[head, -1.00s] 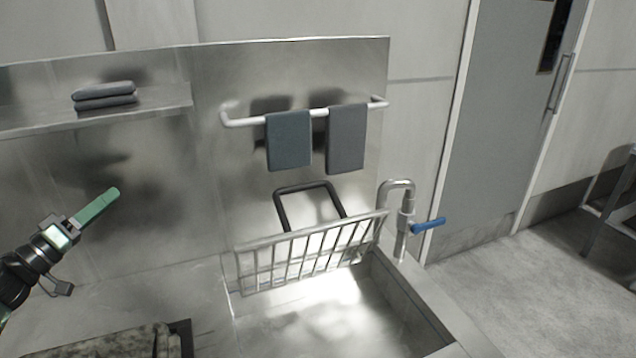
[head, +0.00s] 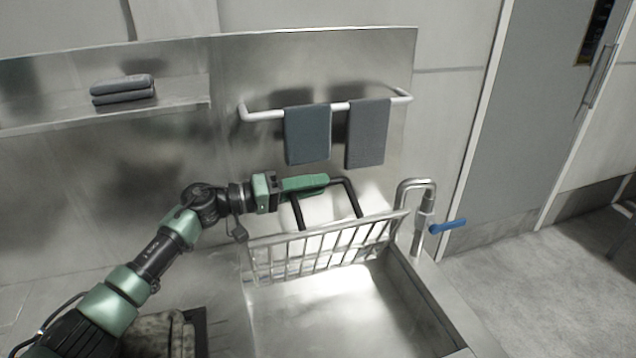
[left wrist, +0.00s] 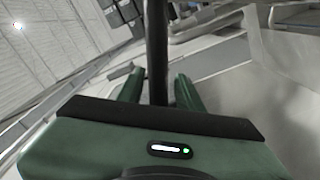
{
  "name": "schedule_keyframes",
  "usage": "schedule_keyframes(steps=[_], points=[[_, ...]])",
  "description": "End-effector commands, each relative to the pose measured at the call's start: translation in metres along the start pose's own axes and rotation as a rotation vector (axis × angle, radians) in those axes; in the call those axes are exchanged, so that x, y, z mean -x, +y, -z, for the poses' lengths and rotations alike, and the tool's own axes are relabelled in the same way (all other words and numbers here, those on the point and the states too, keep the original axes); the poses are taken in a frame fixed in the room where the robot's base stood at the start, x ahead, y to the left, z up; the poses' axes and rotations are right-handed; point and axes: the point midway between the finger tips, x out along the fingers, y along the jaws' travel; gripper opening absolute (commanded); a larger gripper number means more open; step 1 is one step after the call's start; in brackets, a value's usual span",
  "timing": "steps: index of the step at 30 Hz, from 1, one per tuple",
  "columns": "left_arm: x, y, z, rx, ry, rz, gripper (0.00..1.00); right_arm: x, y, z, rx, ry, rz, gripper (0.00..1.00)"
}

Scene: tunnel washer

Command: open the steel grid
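The steel grid (head: 325,247) is a rack of thin bars over the back part of the steel sink, tilted up. Its black U-shaped handle (head: 352,198) stands up behind it against the steel back wall. My left gripper (head: 308,183) is at the top left of the handle and hides part of its top bar. In the left wrist view the black handle bar (left wrist: 157,45) lies between the two green fingers (left wrist: 157,88). The fingers are apart, with a gap showing on both sides of the bar. My right gripper is not in view.
Two grey cloths (head: 307,136) hang on a white rail above the handle. A tap (head: 423,210) with a blue lever (head: 447,226) stands right of the grid. Folded grey cloths (head: 122,89) lie on a shelf at left. The sink basin (head: 330,315) is empty.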

Motion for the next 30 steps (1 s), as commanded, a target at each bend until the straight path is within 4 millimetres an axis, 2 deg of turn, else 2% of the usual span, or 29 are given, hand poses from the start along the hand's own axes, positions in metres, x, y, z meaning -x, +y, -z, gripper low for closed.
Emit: schedule_keyframes(steps=[4, 11, 12, 15, 16, 30], points=[[-0.0088, 0.0003, 0.0004, -0.001, 0.000, 0.000, 0.36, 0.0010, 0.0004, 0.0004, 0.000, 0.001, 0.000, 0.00], [-0.0095, 0.0000, 0.0004, -0.001, 0.001, 0.001, 0.36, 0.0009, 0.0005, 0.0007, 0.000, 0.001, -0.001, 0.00], [-0.0095, 0.0000, 0.0004, -0.001, 0.001, 0.001, 0.31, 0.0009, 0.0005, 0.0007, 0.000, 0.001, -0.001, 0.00], [-0.0093, 0.0000, 0.0004, -0.001, 0.001, 0.001, 0.03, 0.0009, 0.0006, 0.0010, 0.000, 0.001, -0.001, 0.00], [-0.0093, -0.0001, 0.0004, -0.001, 0.001, 0.001, 0.00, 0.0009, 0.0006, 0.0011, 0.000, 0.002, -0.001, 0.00], [-0.0089, -0.0010, -0.0001, 0.000, 0.001, 0.002, 0.00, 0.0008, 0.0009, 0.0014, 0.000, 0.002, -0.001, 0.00]])
